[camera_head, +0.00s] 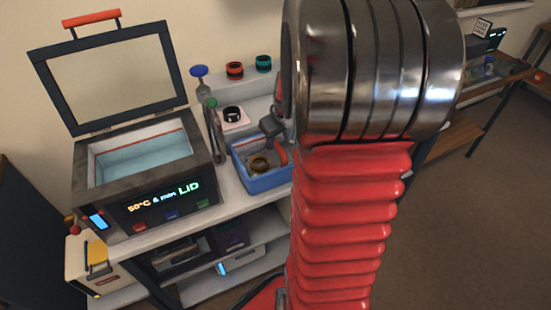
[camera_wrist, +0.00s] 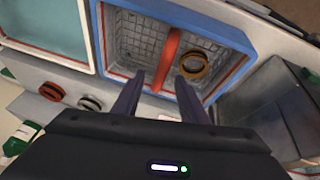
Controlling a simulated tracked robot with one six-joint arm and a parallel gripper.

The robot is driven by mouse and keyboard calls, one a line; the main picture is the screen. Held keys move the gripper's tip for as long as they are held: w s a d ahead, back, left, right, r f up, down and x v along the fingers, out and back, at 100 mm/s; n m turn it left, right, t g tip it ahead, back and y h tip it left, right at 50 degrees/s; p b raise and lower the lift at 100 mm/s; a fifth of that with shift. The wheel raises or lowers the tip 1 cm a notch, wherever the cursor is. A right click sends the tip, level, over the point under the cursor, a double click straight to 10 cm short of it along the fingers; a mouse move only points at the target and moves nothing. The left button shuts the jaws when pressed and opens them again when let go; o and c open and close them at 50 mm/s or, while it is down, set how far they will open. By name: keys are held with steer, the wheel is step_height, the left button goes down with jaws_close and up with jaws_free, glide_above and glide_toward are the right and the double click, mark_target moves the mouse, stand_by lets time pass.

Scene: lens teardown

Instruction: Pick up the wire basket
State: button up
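The wire basket (camera_wrist: 138,28) is a grey mesh tray with a red handle bar (camera_wrist: 169,55) across it. It sits inside a blue-rimmed bin (camera_wrist: 233,77), which shows in the head view (camera_head: 268,184) on the bench. A brass ring (camera_wrist: 194,66) lies in the basket right of the handle; it also shows in the head view (camera_head: 259,164). My gripper (camera_wrist: 160,76) is open, its dark fingers either side of the handle's near end in the picture. I cannot tell whether they touch it. In the head view my arm hides part of the bin.
A cleaner with a water-filled tank (camera_head: 145,160) and raised lid (camera_head: 115,80) stands left of the bin. Lens rings, red (camera_head: 235,70) and teal (camera_head: 263,63), stand on the back shelf. A black ring (camera_head: 232,114) lies on a pale pad. Slim bottles stand between cleaner and bin.

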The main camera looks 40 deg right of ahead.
mark_target(277, 143)
steer(key=shift+f, duration=0.2)
steer(key=shift+x, duration=2.65)
steer(key=shift+r, duration=0.1)
jaws_close()
